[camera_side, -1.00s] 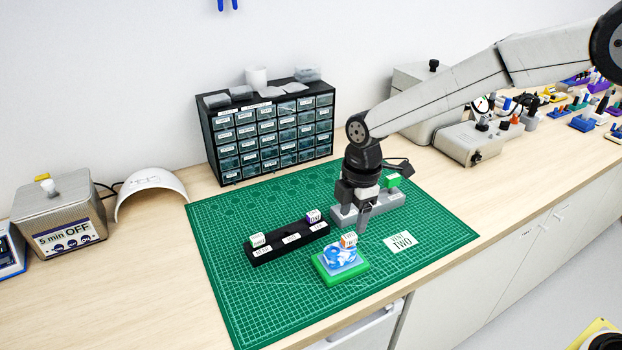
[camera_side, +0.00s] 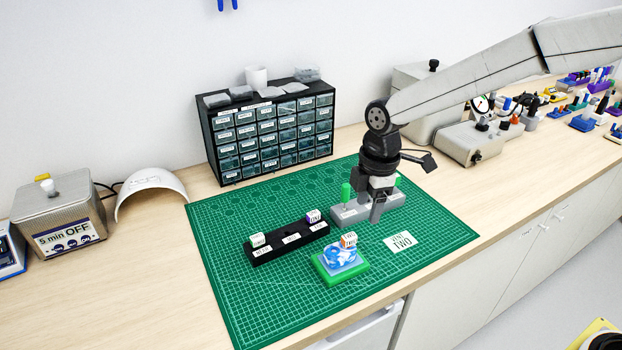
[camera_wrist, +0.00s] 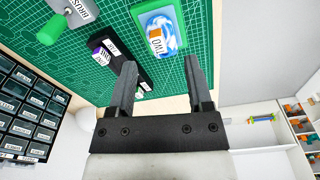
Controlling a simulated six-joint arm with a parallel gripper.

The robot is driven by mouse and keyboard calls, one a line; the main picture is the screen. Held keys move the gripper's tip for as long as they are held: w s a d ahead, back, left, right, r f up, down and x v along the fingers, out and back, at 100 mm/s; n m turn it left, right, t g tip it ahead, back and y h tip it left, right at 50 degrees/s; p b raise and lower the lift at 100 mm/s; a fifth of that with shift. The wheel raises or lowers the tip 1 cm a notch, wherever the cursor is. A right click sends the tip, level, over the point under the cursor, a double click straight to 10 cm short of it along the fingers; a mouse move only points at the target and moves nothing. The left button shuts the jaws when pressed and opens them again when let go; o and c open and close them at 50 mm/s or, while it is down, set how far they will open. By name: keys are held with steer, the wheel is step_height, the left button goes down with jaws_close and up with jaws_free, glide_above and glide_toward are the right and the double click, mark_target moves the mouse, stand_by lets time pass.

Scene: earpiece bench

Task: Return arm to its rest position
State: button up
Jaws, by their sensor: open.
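The earpiece also shows in the wrist view (camera_wrist: 165,27).
A black labelled rack (camera_side: 291,241) holds a white cube (camera_side: 257,240) and a purple and white cube (camera_side: 313,216). A VENT TWO card (camera_side: 399,243) lies on the mat. A drawer cabinet (camera_side: 270,138) stands behind. Grey machines (camera_side: 470,143) stand at the right.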

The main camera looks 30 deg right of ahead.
steer(key=s+d+f+m+t, duration=0.1)
steer(key=s+d+m, duration=0.5)
steer(key=s+m, duration=0.1)
steer(key=s+d+f+m+t, duration=0.1)
steer(key=s+d+f+m, duration=0.1)
steer(key=s+d+m, duration=0.4)
steer(key=shift+s+d+f+m+h, duration=0.3)
steer(key=shift+s+d+m+h, duration=0.1)
steer(key=shift+s+m, duration=0.95)
steer(key=shift+w, duration=0.15)
